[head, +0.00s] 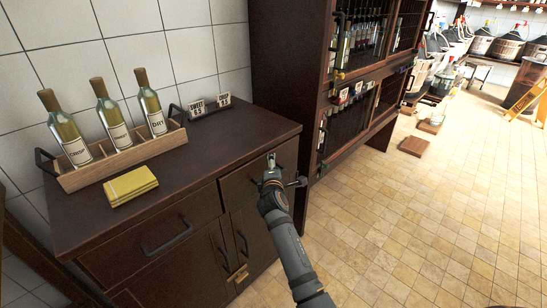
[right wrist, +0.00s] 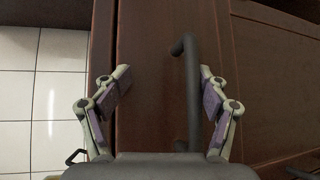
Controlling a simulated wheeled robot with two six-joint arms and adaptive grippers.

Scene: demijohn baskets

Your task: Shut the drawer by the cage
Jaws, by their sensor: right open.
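The dark wooden cabinet (head: 175,180) stands against the tiled wall, and its right-hand drawer (head: 240,186) is beside the caged bottle cupboard (head: 345,115). My right gripper (head: 285,170) is in front of that drawer and partly hides it. In the right wrist view, my gripper (right wrist: 165,72) is open and empty. The drawer's dark bar handle (right wrist: 193,100) shows between its fingers, nearer the right one. I cannot tell whether the fingers touch anything, nor how far the drawer stands out. My left gripper is not in view.
Tiled floor (head: 390,220) on the right is mostly clear.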

